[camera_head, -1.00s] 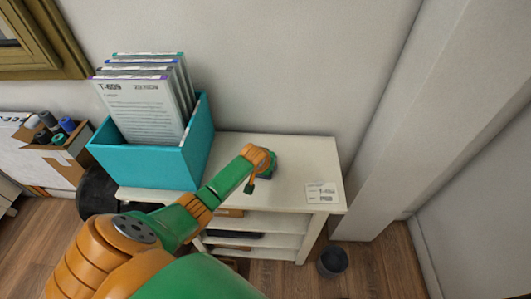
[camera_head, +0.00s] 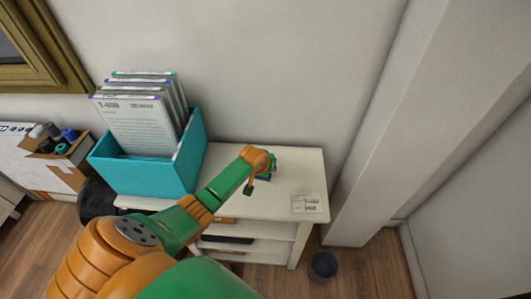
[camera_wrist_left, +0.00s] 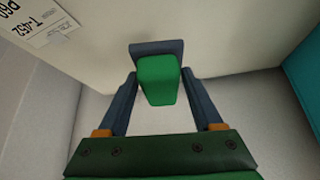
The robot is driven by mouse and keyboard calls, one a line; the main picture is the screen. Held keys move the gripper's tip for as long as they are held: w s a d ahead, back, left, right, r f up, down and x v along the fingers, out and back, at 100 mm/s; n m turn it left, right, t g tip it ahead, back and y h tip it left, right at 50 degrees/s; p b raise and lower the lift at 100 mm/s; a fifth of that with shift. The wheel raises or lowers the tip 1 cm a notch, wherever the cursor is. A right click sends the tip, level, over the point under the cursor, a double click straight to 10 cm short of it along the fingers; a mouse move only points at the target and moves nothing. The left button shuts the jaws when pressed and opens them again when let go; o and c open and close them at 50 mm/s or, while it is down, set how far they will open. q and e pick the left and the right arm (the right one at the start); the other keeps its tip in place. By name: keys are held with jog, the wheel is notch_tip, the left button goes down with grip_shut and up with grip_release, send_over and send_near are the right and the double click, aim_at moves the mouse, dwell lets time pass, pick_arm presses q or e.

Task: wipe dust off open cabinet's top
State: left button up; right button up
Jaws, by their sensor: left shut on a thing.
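The open cabinet (camera_head: 296,180) is white, with a flat top and open shelves below. I can make out no distinct dust on its top. My left gripper (camera_wrist_left: 159,76) is shut on a green wiping tool (camera_wrist_left: 157,88), seen between its dark blue fingers in the left wrist view. A dark blue-grey strip lies across the tool's far end, against the pale surface. In the head view my left gripper (camera_head: 268,170) is over the middle of the cabinet top, mostly hidden by my wrist. Whether the tool presses on the top cannot be told. My right gripper is not in view.
A teal box (camera_head: 150,176) with several upright folders (camera_head: 145,118) stands on the top's left part. A white label (camera_head: 308,203) lies at the right front corner. A wall is behind, a pillar (camera_head: 385,165) to the right. A dark cup (camera_head: 322,266) stands on the floor.

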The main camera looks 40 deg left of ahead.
pick_arm(q)
jog(key=shift+r+p, duration=1)
jog(key=shift+r, duration=0.3)
